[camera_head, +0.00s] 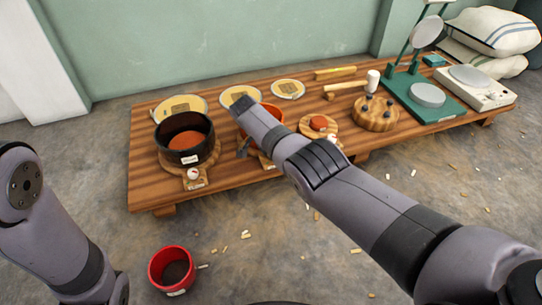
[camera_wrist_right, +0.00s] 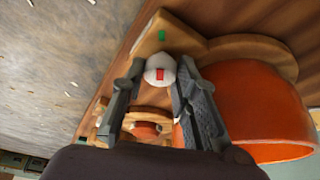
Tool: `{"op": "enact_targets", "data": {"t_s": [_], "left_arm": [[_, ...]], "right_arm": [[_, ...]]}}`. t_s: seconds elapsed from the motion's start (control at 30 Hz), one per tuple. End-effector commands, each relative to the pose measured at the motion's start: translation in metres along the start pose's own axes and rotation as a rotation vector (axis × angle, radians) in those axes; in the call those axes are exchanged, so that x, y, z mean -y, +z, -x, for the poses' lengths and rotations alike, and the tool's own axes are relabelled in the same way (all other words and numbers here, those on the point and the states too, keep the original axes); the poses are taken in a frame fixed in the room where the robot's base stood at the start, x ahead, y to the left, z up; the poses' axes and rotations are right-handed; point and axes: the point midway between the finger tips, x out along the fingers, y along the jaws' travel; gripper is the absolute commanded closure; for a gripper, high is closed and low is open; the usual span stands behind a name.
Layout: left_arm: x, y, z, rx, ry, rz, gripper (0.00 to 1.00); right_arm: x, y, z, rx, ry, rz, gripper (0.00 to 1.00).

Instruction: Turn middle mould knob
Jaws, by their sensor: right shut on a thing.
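The middle mould, an orange round pot (camera_head: 272,110), sits on the wooden bench, partly hidden behind my right arm. In the right wrist view the orange pot (camera_wrist_right: 262,105) is at the right, on a round wooden base. Its knob (camera_wrist_right: 160,72), white with a red mark, sits between the two fingers of my right gripper (camera_wrist_right: 160,78), which is shut on it. A green mark (camera_wrist_right: 162,36) lies on the wood beyond the knob. In the head view my right gripper (camera_head: 243,149) is at the bench's front edge, and the knob is hidden. My left gripper is out of view.
On the bench (camera_head: 150,190) stand a black mould (camera_head: 185,140) with its own knob (camera_head: 194,174) at left and a small mould (camera_head: 318,123) at right. A mallet (camera_head: 372,82) and a scale (camera_head: 470,88) are farther right. A red cup (camera_head: 172,268) stands on the floor.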

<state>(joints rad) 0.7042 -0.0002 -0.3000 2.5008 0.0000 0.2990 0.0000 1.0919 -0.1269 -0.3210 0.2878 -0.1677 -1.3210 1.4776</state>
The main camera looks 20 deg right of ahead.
Motion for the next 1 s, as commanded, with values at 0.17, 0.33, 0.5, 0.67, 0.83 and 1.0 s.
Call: {"op": "enact_targets", "data": {"t_s": [0.17,0.33,0.5,0.67,0.83,1.0], "left_arm": [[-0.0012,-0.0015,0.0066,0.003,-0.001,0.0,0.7],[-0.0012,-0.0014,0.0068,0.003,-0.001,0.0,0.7],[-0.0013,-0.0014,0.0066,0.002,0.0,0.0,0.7],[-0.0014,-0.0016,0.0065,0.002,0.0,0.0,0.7],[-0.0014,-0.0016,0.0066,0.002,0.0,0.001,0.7],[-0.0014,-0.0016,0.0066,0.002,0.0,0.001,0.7]], "right_arm": [[0.0005,-0.0006,-0.0004,-0.001,0.009,-0.027,1.0],[0.0003,-0.0009,0.0002,-0.001,0.012,-0.032,1.0],[0.0002,-0.001,0.0003,-0.001,0.012,-0.032,1.0],[0.0002,-0.0012,0.0003,-0.001,0.012,-0.031,0.67],[0.0003,-0.0009,0.0003,-0.001,0.012,-0.031,0.56],[0.0003,-0.0006,0.0003,0.0,0.012,-0.03,0.53]]}}
